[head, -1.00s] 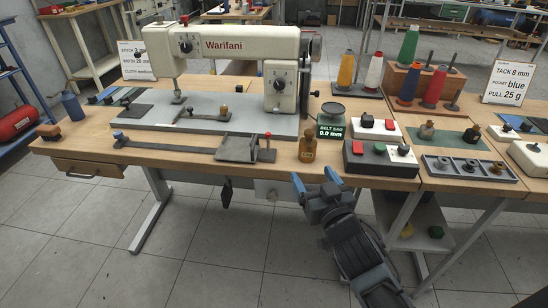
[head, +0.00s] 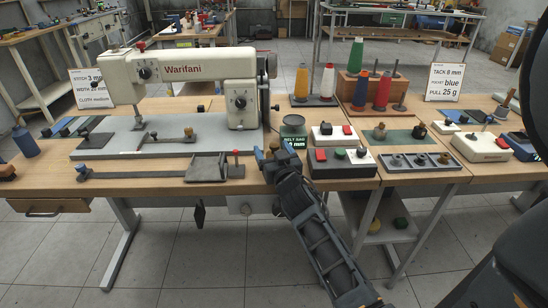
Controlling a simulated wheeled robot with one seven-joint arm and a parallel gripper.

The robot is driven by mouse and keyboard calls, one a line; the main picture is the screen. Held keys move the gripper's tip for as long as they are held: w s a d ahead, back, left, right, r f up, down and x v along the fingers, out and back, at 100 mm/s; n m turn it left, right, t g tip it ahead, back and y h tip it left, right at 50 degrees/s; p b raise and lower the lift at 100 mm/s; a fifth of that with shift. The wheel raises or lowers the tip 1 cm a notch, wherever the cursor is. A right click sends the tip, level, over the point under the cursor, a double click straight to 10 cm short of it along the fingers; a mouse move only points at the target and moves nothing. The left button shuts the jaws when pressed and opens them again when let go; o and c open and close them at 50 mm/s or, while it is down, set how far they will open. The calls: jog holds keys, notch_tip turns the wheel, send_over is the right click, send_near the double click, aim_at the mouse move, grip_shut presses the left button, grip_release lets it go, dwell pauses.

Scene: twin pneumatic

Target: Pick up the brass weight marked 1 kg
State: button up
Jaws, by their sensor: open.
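No 1 kg mark is legible on anything, so I cannot tell which piece is the named brass weight. A small brownish piece (head: 445,158) sits at the right end of the grey tray (head: 408,167) in front of the mat. My gripper (head: 268,153) is open at the bench's front edge, left of these pieces and apart from them. It partly covers the belt sag display (head: 293,142).
A white sewing machine (head: 190,70) stands at left. A switch box (head: 342,166) lies right of my gripper. Thread cones (head: 383,92) and a sign (head: 445,82) stand behind the mat. A white box (head: 480,147) is right of the tray. Floor in front is clear.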

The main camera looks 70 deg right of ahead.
jog(key=shift+w+d, duration=0.1)
jog(key=shift+d, duration=0.05)
jog(key=shift+c, duration=0.4)
grip_shut()
dwell(0.4)
jog(key=shift+r, duration=0.15)
